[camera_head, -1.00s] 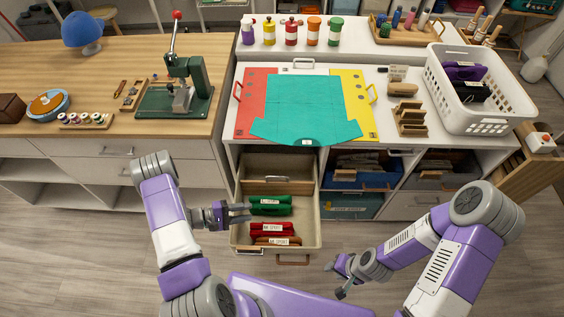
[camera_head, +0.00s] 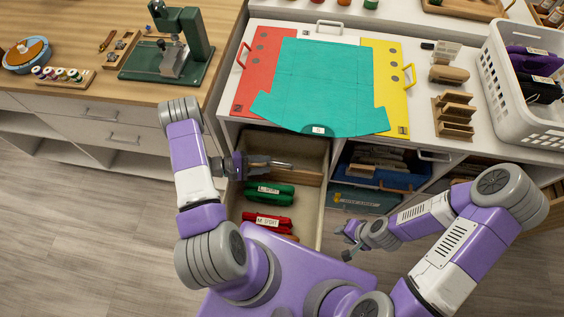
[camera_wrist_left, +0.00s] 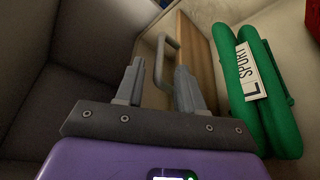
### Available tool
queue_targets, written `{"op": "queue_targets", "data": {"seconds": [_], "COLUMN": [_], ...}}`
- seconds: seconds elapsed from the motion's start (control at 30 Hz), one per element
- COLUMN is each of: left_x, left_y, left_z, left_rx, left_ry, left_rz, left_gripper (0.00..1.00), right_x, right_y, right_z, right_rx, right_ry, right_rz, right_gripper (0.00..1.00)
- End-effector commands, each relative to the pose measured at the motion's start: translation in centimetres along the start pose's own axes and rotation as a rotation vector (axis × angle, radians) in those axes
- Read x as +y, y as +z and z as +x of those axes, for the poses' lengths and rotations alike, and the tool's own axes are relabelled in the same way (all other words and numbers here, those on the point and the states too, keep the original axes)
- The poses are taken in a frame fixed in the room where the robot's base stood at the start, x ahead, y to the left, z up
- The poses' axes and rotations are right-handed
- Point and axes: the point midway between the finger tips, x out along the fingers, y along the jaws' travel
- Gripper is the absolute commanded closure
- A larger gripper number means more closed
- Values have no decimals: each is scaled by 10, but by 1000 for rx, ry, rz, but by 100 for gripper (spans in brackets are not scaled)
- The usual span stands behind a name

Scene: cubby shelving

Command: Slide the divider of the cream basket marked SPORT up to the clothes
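The cream basket (camera_head: 319,212) is pulled out below the white counter. Its divider (camera_head: 308,178) stands behind the clothes; in the left wrist view the divider (camera_wrist_left: 203,68) is a wooden panel with a grey handle (camera_wrist_left: 160,62). A green rolled garment tagged L SPORT (camera_head: 268,194) lies nearest the divider, also in the left wrist view (camera_wrist_left: 272,118). Red clothes tagged M SPORT (camera_head: 267,222) lie nearer the basket's front. My left gripper (camera_wrist_left: 158,82) is open inside the basket, its fingers on either side of the handle. My right gripper (camera_head: 346,244) looks open and empty, right of the basket.
A blue bin (camera_head: 358,200) sits in the cubby to the right. The left bench has a green press (camera_head: 165,60). Floor at the left is clear.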

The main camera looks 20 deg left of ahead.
Motion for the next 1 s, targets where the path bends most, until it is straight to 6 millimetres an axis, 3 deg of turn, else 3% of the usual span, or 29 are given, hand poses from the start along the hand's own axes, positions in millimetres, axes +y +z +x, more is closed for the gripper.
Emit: {"op": "queue_targets", "data": {"seconds": [0.4, 0.77, 1.0], "left_x": [0, 1, 1], "left_y": [1, 1, 1], "left_z": [60, 67, 67], "left_rx": [-3, 0, 0], "left_ry": [-2, -1, -1], "left_rz": [0, -1, -1], "left_gripper": [62, 62, 96], "right_x": [3, 3, 3], "right_y": [0, 0, 0], "right_z": [7, 8, 8], "right_rx": [0, 0, 0], "right_ry": [0, 0, 0], "right_rz": [0, 0, 0], "right_gripper": [62, 62, 62]}}
